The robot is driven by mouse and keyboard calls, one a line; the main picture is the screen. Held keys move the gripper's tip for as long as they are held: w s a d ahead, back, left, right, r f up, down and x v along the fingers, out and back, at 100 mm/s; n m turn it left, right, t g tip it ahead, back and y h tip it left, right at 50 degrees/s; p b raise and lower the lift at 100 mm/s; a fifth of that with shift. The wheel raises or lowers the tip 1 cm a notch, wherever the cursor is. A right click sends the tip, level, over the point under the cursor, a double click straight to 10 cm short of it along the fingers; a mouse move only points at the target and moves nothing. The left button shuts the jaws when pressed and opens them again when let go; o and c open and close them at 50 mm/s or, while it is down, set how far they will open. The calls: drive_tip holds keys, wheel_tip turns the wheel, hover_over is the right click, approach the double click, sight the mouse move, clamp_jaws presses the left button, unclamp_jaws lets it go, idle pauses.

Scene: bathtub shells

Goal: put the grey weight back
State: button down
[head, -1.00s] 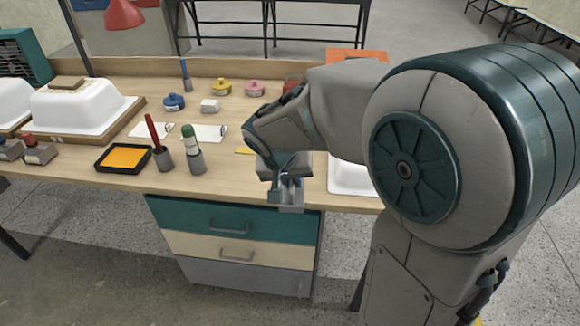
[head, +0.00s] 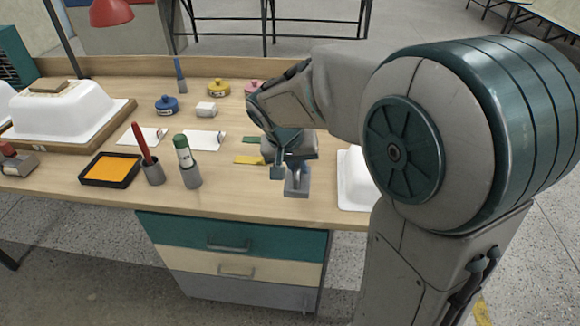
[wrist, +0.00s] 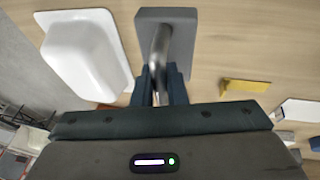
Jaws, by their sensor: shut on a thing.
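The grey weight (head: 297,188) is a grey block with a metal bar handle. My gripper (head: 288,168) is shut on that handle. The weight hangs below the fingers over the front right part of the bench; I cannot tell whether it touches the top. In the wrist view the fingers (wrist: 160,82) close around the bar, and the weight's flat grey base (wrist: 181,28) lies beyond them over the wood.
A white tub shell (head: 354,182) stands just right of the weight. A yellow piece (head: 248,160) lies to its left. Bare bench shows between cups and weight.

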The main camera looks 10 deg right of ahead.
drive_tip(key=w+d+f, duration=0.2)
drive_tip(key=w, duration=0.1)
drive_tip(key=shift+w+f, duration=0.15)
drive_tip(key=shift+w, duration=0.05)
drive_tip(key=shift+f, duration=1.95)
drive_tip(key=c, duration=1.9)
unclamp_jaws()
drive_tip(key=shift+f+b, duration=0.25)
drive_tip(key=shift+b, duration=0.1)
drive_tip(key=o, duration=0.4)
drive_tip(key=shift+r, duration=0.1)
drive_tip(key=shift+o, duration=0.2)
drive_tip(key=shift+r, duration=0.1)
